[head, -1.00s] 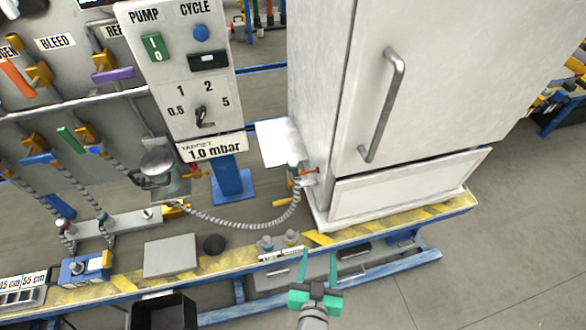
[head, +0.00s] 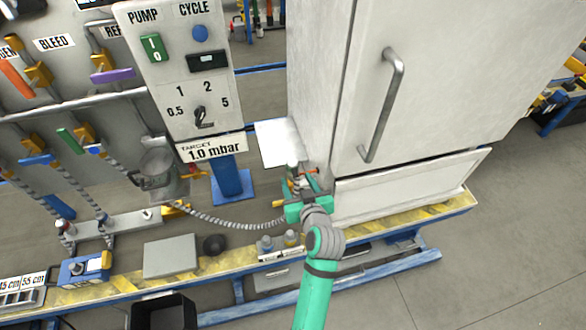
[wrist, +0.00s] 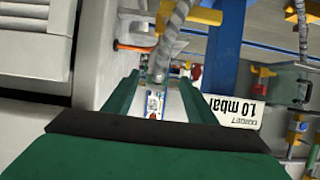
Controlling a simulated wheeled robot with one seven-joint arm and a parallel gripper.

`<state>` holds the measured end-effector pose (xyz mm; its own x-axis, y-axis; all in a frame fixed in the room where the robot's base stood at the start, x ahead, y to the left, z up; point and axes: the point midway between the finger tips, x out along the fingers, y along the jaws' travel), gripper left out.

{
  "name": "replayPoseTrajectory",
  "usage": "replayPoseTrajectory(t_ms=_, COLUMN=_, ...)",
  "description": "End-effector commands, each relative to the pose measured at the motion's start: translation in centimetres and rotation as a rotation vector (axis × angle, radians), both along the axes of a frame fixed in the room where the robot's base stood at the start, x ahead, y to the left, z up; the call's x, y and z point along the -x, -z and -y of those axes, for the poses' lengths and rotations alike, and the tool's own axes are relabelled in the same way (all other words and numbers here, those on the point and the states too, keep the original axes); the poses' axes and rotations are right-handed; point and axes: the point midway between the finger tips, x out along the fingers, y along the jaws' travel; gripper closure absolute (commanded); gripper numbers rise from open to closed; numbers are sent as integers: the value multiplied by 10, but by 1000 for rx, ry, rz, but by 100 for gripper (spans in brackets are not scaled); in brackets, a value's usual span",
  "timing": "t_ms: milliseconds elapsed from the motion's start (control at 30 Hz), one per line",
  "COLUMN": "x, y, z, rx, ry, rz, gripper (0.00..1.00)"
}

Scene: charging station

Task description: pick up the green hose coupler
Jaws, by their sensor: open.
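My gripper (head: 303,178) is at the end of the green arm, at the lower left side of the white cabinet. In the wrist view its two green fingers (wrist: 158,90) are apart, with a grey ribbed hose (wrist: 168,40) showing between or just beyond them. In the head view the hose (head: 235,223) runs from the left to the fitting at the cabinet's side, where my gripper covers its end. I cannot make out a green coupler. An orange-handled fitting (wrist: 135,47) shows left of the hose in the wrist view.
The white cabinet (head: 410,100) stands close to the right of my gripper. The pump panel (head: 185,75) stands to the left. Small grey and yellow fittings (head: 290,238) sit on the yellow-striped bench (head: 400,215). A black bin (head: 163,312) is at the front.

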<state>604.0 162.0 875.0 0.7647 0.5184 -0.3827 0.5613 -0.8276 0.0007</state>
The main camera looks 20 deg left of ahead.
Motion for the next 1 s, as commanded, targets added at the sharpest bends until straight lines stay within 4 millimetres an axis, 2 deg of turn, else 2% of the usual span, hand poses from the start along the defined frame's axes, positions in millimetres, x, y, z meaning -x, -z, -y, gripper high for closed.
replayPoseTrajectory(t_ms=100, x=-12, y=6, z=-8, rx=-1, ry=-1, rz=-2, gripper=49)
replayPoseTrajectory(t_ms=367, x=-26, y=13, z=-16, rx=-1, ry=0, rz=-1, gripper=49)
replayPoseTrajectory(t_ms=633, x=-55, y=27, z=-32, rx=0, ry=1, rz=0, gripper=49)
replayPoseTrajectory(t_ms=967, x=-61, y=30, z=-36, rx=0, ry=1, rz=0, gripper=49)
replayPoseTrajectory(t_ms=1000, x=-61, y=30, z=-36, rx=0, ry=1, rz=0, gripper=54)
